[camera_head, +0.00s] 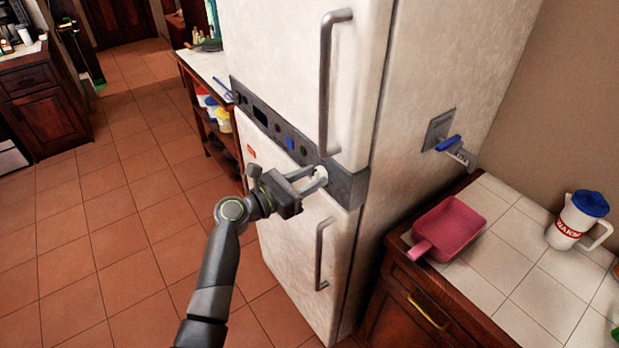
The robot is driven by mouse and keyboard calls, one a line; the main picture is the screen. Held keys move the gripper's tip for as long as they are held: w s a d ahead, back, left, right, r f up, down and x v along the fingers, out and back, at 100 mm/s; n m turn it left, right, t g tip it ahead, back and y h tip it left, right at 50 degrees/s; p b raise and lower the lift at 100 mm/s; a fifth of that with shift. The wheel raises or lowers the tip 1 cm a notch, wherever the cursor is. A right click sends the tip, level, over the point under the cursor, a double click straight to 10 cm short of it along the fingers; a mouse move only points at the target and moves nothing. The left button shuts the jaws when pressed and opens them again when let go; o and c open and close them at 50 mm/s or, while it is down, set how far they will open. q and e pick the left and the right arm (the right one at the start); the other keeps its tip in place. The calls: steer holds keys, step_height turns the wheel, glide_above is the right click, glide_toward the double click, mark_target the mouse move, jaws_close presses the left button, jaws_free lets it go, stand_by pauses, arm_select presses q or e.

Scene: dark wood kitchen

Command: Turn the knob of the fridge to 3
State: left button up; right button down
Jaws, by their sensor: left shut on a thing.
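The white fridge (285,72) stands in the middle, with a dark control strip (268,118) across its front between the upper and lower doors. Small round buttons or dials sit along the strip. My left gripper (319,178) is at the right part of the strip, its fingers shut on a pale knob (320,172). The fingers hide much of the knob, and I cannot read its number or marking. My right gripper is not in view.
The upper door handle (326,85) hangs just above my gripper and the lower door handle (320,255) is below it. A tiled counter at right holds a pink dustpan (447,228) and a blue-lidded jug (578,220). Open tiled floor (110,220) lies at left.

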arm_select(q)
steer(key=m+b, duration=0.1)
steer(key=m, duration=0.2)
steer(key=shift+f+b, duration=0.1)
steer(key=shift+b, duration=0.2)
steer(key=m+b, duration=0.2)
steer(key=m, duration=0.2)
steer(key=shift+s+f+m, duration=0.1)
steer(key=shift+m, duration=0.2)
steer(key=m+b, duration=0.3)
steer(key=shift+d+m, duration=0.1)
steer(key=shift+m, duration=0.2)
steer(key=shift+f+m+b, duration=0.15)
steer(key=shift+m+b, duration=4)
steer(key=shift+m, duration=0.5)
steer(key=shift+f+m+b, duration=0.1)
steer(key=shift+m+b, duration=4.05)
steer(key=shift+m, duration=0.5)
